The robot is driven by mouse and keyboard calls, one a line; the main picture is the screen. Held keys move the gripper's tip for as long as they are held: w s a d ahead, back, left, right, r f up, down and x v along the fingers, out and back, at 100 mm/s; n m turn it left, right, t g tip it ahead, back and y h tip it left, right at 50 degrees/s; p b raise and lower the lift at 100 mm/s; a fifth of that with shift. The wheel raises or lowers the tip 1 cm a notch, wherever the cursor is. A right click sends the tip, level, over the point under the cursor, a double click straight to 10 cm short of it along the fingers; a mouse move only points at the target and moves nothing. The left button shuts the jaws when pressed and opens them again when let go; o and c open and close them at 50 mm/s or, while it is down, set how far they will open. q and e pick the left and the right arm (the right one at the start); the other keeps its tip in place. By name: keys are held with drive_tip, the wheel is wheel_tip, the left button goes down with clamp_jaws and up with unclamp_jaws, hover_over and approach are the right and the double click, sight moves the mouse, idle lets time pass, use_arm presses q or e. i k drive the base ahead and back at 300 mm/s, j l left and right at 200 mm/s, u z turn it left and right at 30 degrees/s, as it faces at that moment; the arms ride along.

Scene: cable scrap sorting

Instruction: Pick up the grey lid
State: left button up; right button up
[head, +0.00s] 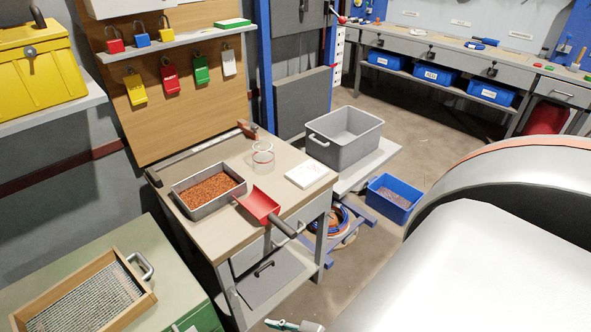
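A flat grey panel (272,281) with a dark handle lies on the lower shelf of the workbench, under the drawers; it may be the grey lid, but I cannot tell for certain. A grey open tote (345,138) with no lid on it stands on a low light platform to the right of the workbench.
The workbench top (218,232) bears a metal tray (182,208) of copper-coloured granules, a red scoop (259,204), a clear jar (263,157) and a white pad (306,174). A blue bin (392,198) stands on the floor. A wooden-framed sieve (150,300) is at lower left.

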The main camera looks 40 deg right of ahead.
sight(272, 273)
drive_tip(key=z, duration=1.1)
